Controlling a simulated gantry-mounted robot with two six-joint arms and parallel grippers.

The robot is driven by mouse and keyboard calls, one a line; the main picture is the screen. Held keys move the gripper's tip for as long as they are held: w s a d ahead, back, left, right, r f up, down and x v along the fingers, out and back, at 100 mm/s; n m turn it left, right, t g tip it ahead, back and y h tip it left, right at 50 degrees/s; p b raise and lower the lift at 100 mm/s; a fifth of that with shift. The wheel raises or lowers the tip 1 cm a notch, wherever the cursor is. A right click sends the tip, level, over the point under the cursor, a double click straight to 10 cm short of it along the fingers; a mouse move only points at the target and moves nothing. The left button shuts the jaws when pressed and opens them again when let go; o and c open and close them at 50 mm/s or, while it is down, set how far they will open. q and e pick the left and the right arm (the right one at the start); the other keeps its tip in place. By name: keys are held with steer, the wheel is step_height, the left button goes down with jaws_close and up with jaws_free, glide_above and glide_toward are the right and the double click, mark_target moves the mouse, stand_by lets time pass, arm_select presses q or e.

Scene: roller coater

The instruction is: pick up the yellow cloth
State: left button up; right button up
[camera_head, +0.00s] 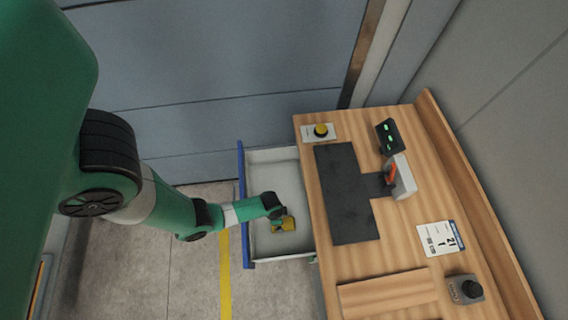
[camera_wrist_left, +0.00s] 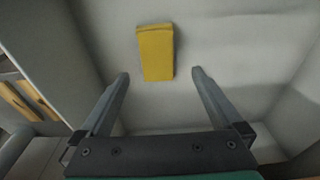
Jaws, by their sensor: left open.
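The yellow cloth (camera_head: 288,224) lies in the open white drawer (camera_head: 270,158) with a blue front. It looks like a small folded rectangle, and it also shows in the left wrist view (camera_wrist_left: 155,52), flat on the drawer floor. My left gripper (camera_head: 281,217) reaches into the drawer and is at the cloth in the head view. In the wrist view its two fingers (camera_wrist_left: 160,74) are apart, with the cloth ahead of and between the tips, and nothing is held. My right gripper is not in view.
A wooden bench (camera_head: 395,262) stands right of the drawer. On it are a dark mat (camera_head: 345,190), a yellow button (camera_head: 320,130), a black device with green lights (camera_head: 388,136), a calendar card (camera_head: 438,238) and a black knob (camera_head: 471,289). The drawer walls surround my gripper.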

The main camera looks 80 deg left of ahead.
arm_select(q)
steer(key=shift+w+f+b, duration=0.15)
steer(key=shift+f+b, duration=0.45)
steer(key=shift+f, duration=0.4)
steer(key=shift+w+f+b, duration=0.15)
steer(key=shift+f+b, duration=0.45)
steer(key=shift+f, duration=0.35)
steer(key=f+b, duration=0.3)
steer(key=f, duration=0.1)
steer(key=shift+w+d, duration=0.15)
steer(key=shift+d, duration=0.1)
steer(key=shift+f+b, duration=0.15)
steer(key=shift+b, duration=0.15)
steer(key=shift+w, duration=0.1)
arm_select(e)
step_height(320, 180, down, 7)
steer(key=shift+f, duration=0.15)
arm_select(q)
steer(key=c, duration=1.2)
step_height(320, 180, up, 10)
steer(key=p, duration=0.9)
steer(key=shift+c, duration=0.2)
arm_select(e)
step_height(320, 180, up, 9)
